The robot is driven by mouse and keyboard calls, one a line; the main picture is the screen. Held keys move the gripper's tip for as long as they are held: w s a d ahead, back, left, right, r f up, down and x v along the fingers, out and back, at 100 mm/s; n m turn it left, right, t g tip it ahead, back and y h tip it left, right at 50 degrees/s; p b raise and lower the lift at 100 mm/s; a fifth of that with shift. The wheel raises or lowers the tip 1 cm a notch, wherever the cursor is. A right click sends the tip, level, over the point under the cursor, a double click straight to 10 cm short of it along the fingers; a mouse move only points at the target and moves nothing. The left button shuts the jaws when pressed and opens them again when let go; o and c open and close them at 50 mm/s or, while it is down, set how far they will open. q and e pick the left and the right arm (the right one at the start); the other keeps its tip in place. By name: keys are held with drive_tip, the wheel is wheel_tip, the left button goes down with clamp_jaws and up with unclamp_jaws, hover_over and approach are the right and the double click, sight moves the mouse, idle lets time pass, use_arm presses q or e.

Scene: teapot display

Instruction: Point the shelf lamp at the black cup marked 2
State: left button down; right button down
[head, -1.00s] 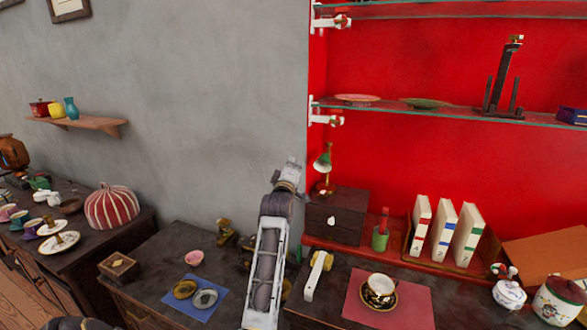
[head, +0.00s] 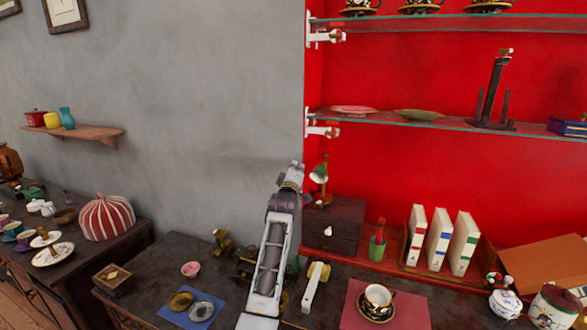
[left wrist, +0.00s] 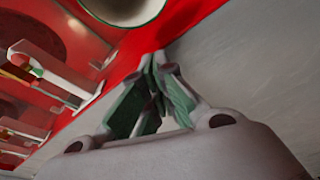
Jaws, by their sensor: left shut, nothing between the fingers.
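The shelf lamp, with a green shade (head: 319,173) and a brass-coloured stem, stands on a dark wooden drawer box beside the red wall. My left gripper (head: 306,196) is shut and empty, just left of the lamp and a little below its shade. In the left wrist view the closed fingers (left wrist: 152,95) show in the middle, and the pale inside of the round lamp shade (left wrist: 123,8) is above them, apart from them. Black cups with gold (head: 420,5) stand on the top glass shelf, cut off by the picture's edge. Another black cup (head: 378,296) sits on its saucer. My right gripper is out of view.
The drawer box (head: 333,228) stands beside a green pot (head: 377,248) and several white books (head: 440,238). A red mat (head: 415,310) lies under the lower cup. A middle glass shelf (head: 370,117) holds plates and a dark stand.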

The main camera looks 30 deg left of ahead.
sight(322, 169)
use_arm(q)
drive_tip(key=d, duration=0.1)
drive_tip(key=d+f, duration=0.1)
drive_tip(key=shift+w+d, duration=0.1)
drive_tip(key=shift+d, duration=0.2)
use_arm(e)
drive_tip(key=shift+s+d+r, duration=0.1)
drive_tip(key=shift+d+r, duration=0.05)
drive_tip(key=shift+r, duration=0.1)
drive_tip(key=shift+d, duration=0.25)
